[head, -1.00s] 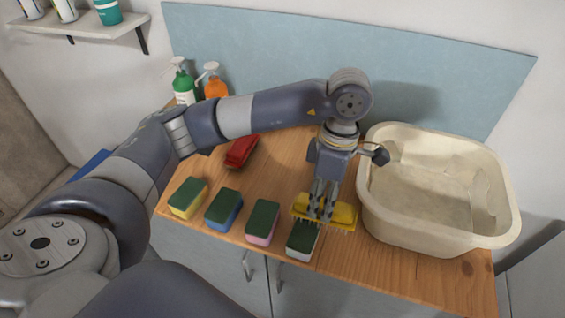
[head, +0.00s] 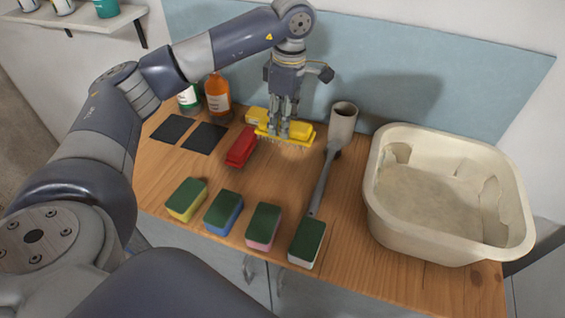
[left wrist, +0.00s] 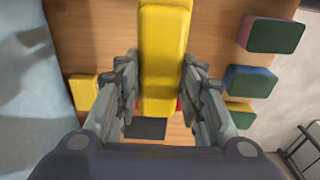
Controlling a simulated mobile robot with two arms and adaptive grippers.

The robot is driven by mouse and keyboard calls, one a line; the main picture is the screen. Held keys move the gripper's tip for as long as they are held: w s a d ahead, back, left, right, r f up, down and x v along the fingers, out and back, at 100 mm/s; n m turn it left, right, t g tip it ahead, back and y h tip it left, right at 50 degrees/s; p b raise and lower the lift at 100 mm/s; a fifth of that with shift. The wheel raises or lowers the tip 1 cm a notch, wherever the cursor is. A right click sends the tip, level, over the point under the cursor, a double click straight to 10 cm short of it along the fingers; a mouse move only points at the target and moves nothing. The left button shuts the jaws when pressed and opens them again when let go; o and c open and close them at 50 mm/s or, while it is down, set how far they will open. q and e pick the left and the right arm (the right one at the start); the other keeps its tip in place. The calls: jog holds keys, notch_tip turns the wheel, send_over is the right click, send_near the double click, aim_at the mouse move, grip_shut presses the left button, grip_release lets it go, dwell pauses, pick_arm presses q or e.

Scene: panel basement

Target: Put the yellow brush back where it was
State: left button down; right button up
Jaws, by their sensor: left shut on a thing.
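The yellow brush (head: 300,136) is held in my left gripper (head: 279,131), with its bristles pointing down, near the back of the wooden counter. In the left wrist view the yellow brush (left wrist: 163,60) lies between the two fingers of my left gripper (left wrist: 158,88), which are shut on it. It looks to be just above the counter; contact cannot be told. Another yellow thing (head: 256,115) shows behind it by the wall, and at left in the wrist view (left wrist: 83,91). My right gripper is not in view.
A red brush (head: 241,147) lies close at left. A grey long-handled tool with a cup-shaped end (head: 343,122) lies to the right, before the cream basin (head: 376,200). Several sponges (head: 263,225) line the front. Two dark mats (head: 205,138) and bottles (head: 218,98) are at back left.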

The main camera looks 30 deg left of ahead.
pick_arm(q)
jog(key=f, duration=0.1)
jog(key=f+p, duration=0.1)
jog(key=f, duration=0.2)
jog(key=shift+a+f+p, duration=0.3)
jog(key=shift+f, duration=0.1)
notch_tip(320, 180, down, 4)
jog(key=shift+r+p, duration=0.1)
jog(key=shift+p, duration=0.45)
jog(key=shift+w+f, duration=0.1)
jog(key=shift+f, duration=0.4)
jog(key=shift+f, duration=0.15)
jog(key=c, duration=1.3)
grip_release()
jog(key=shift+o, duration=1.2)
